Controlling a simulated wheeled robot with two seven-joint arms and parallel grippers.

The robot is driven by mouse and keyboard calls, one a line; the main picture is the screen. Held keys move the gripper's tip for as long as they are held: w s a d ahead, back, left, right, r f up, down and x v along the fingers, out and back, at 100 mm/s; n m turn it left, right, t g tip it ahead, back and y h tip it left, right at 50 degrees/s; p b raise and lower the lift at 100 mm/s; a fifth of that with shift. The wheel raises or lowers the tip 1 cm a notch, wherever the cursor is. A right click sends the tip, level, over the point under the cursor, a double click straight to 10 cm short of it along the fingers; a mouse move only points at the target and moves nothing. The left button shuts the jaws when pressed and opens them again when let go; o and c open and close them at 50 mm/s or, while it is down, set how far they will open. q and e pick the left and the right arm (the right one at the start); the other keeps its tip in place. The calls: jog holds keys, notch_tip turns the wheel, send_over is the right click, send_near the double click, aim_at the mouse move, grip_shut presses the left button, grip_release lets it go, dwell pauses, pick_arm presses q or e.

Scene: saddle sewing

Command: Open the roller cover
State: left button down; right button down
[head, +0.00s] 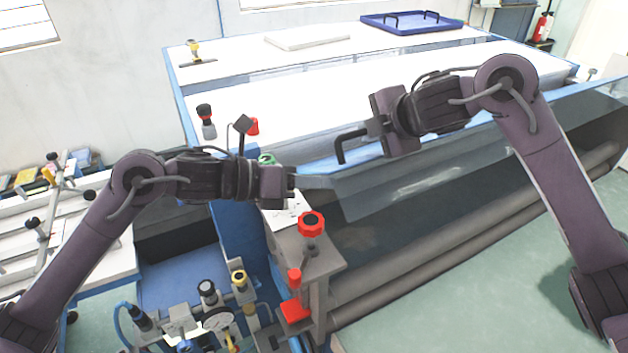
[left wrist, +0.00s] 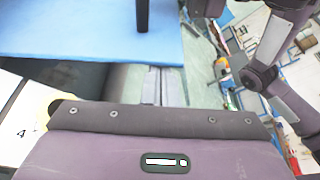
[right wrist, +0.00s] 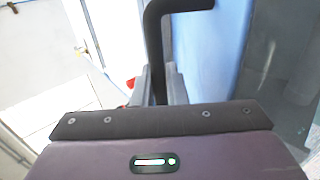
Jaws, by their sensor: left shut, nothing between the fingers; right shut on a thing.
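The roller cover (head: 430,185) is a clear panel with a blue top edge along the front of the white-topped machine. Its black bent handle (head: 342,150) stands at the left part of the blue edge. My right gripper (head: 374,128) is shut on the handle; the right wrist view shows the black bar (right wrist: 155,50) running down between its fingers. My left gripper (head: 312,182) is shut and empty beside the cover's left end, below the handle. In the left wrist view its fingers (left wrist: 160,85) point toward the blue edge (left wrist: 90,35). I cannot tell whether they touch the cover.
Grey rollers (head: 450,245) lie behind and below the clear panel. A red knob (head: 311,224) on a grey bracket stands just below my left gripper. Valves and a gauge (head: 217,320) are at the lower left. A blue tray (head: 411,21) lies at the back. The floor at right is clear.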

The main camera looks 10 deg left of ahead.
pick_arm(q)
jog(key=shift+w+a+r+n, duration=0.35)
jog(key=shift+w+r, duration=0.2)
jog(key=shift+r, duration=0.2)
pick_arm(e)
jog(key=shift+w+r, duration=0.15)
jog(key=shift+r, duration=0.1)
pick_arm(q)
jog(key=shift+w+a+r, duration=0.1)
jog(key=shift+a, duration=0.05)
pick_arm(e)
jog(key=shift+f, duration=0.15)
jog(key=c, duration=1.9)
grip_release()
jog(key=shift+f, duration=0.1)
pick_arm(q)
jog(key=shift+r, duration=0.1)
pick_arm(e)
jog(key=o, duration=0.3)
